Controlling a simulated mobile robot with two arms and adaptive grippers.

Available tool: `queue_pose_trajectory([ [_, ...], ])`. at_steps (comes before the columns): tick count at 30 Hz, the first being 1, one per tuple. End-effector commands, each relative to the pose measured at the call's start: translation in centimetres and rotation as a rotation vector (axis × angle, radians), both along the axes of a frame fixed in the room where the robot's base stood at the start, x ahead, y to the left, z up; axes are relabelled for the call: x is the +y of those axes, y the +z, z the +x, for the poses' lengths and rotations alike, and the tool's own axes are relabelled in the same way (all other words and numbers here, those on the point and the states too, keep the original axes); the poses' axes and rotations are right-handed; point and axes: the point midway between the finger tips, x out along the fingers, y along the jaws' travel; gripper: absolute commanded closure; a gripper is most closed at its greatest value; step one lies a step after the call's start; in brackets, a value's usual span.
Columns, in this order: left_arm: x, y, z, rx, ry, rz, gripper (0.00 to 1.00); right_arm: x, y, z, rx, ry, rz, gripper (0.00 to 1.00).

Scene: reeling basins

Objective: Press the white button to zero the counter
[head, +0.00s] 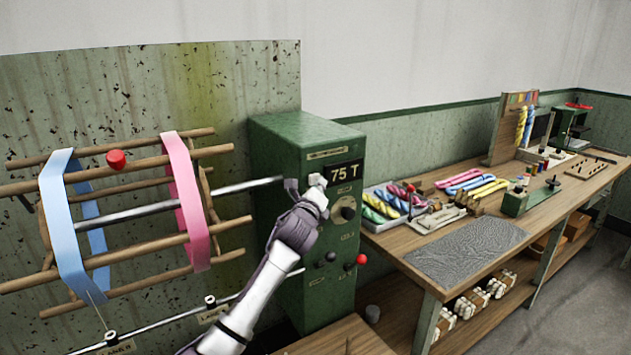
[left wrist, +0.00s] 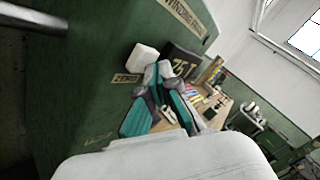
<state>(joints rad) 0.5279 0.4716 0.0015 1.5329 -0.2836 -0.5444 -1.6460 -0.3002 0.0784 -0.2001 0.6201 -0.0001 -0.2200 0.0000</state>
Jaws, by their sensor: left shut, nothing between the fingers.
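The white button (left wrist: 142,57) is a block on the green counter box (head: 283,143), beside a ZERO label (left wrist: 127,78) in the left wrist view. In the head view the button (head: 317,180) shows just left of the display (head: 345,173), which reads 75 T. My left gripper (head: 306,192) is shut and empty in front of the box, close to the button. In the left wrist view its fingertips (left wrist: 158,70) are just right of the button; I cannot tell whether they touch it. My right gripper is not in view.
A dark knob (head: 348,209) and a red-tipped lever (head: 361,260) are on the box below the display. A wooden reel (head: 120,250) with blue and pink bands stands left. A wooden bench (head: 395,246) with coloured skeins and a grey mat (head: 465,252) is right.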

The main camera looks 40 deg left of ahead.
Motion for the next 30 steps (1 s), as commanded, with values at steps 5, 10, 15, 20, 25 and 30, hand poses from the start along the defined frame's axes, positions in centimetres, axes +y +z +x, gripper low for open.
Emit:
queue_pose_trajectory([
  [5,0.22,0.01,0.09,0.0,0.0,0.001,1.0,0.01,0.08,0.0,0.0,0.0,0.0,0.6],
  [10,0.4,0.01,0.18,0.001,0.001,0.0,1.0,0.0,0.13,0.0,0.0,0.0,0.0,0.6],
  [15,0.58,0.03,0.26,0.0,0.0,0.0,1.0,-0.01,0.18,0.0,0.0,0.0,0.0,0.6],
  [20,0.75,0.07,0.33,-0.001,-0.001,0.0,1.0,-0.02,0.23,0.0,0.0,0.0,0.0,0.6],
  [25,0.86,0.05,0.37,-0.001,0.0,0.001,1.0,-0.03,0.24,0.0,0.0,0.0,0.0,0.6],
  [30,0.87,0.06,0.35,-0.001,0.0,0.001,1.0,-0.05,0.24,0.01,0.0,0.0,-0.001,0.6],
])
